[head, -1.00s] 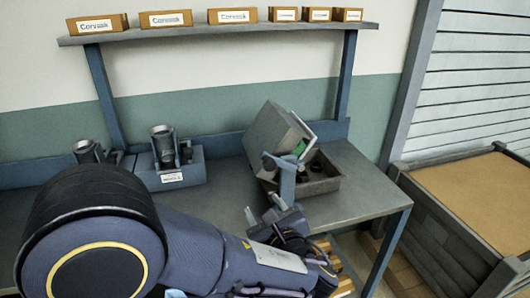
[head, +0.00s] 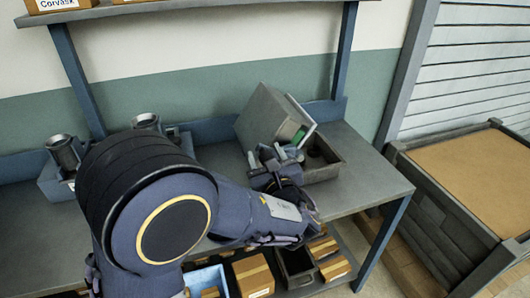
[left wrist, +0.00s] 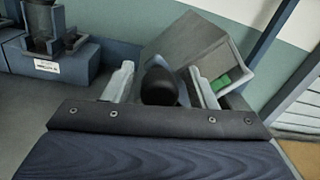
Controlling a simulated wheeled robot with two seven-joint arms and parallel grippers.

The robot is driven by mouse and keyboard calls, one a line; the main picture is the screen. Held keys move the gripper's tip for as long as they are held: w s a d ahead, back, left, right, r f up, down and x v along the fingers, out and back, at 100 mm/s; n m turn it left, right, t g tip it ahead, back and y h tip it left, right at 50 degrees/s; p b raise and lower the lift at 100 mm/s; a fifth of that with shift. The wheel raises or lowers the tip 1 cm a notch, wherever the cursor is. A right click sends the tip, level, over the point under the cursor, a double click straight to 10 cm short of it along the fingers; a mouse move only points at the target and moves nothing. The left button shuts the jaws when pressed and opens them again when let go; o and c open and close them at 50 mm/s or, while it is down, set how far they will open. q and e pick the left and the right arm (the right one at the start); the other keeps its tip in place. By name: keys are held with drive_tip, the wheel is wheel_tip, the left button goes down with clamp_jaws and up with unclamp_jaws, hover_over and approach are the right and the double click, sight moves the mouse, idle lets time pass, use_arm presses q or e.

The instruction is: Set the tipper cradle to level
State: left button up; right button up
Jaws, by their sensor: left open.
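The tipper cradle (head: 270,115) is a grey box at the right of the bench. It is tilted, with a green patch (head: 299,134) inside its open side. It also shows tilted in the left wrist view (left wrist: 185,50). My left gripper (head: 273,158) is in front of the cradle, with its fingers apart. In the left wrist view a dark rounded knob (left wrist: 158,87) lies between the open fingers (left wrist: 160,90). I cannot tell whether they touch it. The gripper hides the cradle's lower front in the head view. My right gripper is not in view.
A grey tray (head: 330,166) stands under the cradle. A blue holder with metal cups (head: 66,152) is at the left of the bench (head: 372,180). A large crate (head: 440,205) stands to the right, and posts rise behind.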

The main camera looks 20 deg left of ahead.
use_arm(q)
drive_tip(key=shift+w+a, duration=0.15)
drive_tip(key=shift+w, duration=0.1)
